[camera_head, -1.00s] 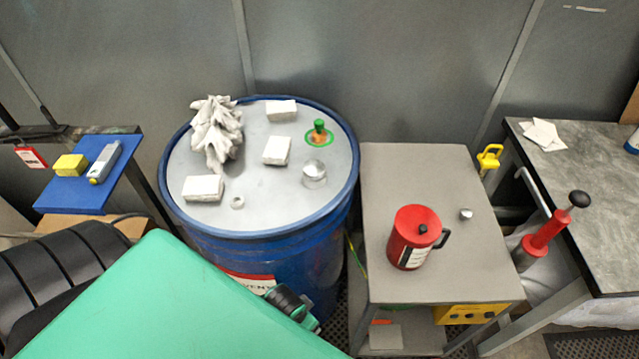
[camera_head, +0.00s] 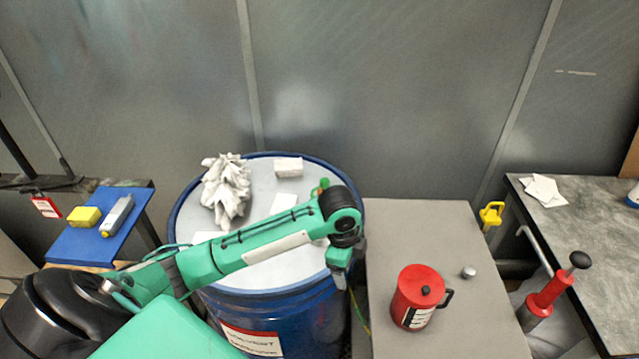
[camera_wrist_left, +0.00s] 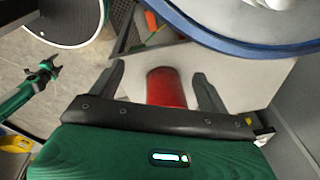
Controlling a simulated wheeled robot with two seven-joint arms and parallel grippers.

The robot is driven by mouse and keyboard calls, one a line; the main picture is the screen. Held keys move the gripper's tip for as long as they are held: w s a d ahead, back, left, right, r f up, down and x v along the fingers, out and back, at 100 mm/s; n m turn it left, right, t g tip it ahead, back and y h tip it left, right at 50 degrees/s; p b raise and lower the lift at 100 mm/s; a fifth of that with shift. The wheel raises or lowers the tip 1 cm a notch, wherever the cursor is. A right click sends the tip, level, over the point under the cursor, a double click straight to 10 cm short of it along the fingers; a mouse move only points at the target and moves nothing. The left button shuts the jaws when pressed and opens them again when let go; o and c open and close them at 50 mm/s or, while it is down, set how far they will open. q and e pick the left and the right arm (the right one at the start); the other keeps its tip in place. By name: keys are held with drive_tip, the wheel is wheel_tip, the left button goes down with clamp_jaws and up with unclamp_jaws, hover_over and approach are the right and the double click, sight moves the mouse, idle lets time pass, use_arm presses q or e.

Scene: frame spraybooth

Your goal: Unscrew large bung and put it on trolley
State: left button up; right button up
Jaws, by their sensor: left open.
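The drum lid (camera_head: 262,168) lies under my left arm. The large bung is hidden behind that arm in the head view; a pale, cut-off shape (camera_wrist_left: 272,3) on the lid in the left wrist view is too partial to name. My left gripper (camera_head: 338,280) hangs beside the drum's right rim, near the trolley (camera_head: 425,225). In the left wrist view its fingers (camera_wrist_left: 158,69) are open and empty, with the red can (camera_wrist_left: 167,87) beyond them. A green arm with a small gripper (camera_wrist_left: 50,70), seemingly my right one, shows at left there; its jaws are unclear.
The red can (camera_head: 418,298) and a small silver cap (camera_head: 469,272) stand on the trolley; its far part is clear. White gloves (camera_head: 227,188), a white block (camera_head: 288,167) and a green-topped fitting (camera_head: 320,187) are on the lid. A bench (camera_head: 590,240) stands right.

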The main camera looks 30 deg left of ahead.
use_arm(q)
drive_tip(key=w+a+r+m+g+y, duration=0.1)
drive_tip(key=w+a+r, duration=0.3)
drive_tip(key=a+r, duration=0.25)
drive_tip(key=w+a+r+m, duration=0.1)
drive_tip(key=w+a+r, duration=0.3)
drive_tip(key=a+r, duration=0.25)
wheel_tip(320, 180, down, 13)
drive_tip(key=p, duration=0.4)
drive_tip(key=shift+a+f, duration=0.1)
drive_tip(key=shift+a, duration=0.05)
drive_tip(key=shift+f, duration=0.6)
use_arm(e)
drive_tip(key=shift+a+r, duration=0.2)
drive_tip(key=shift+r, duration=1.9)
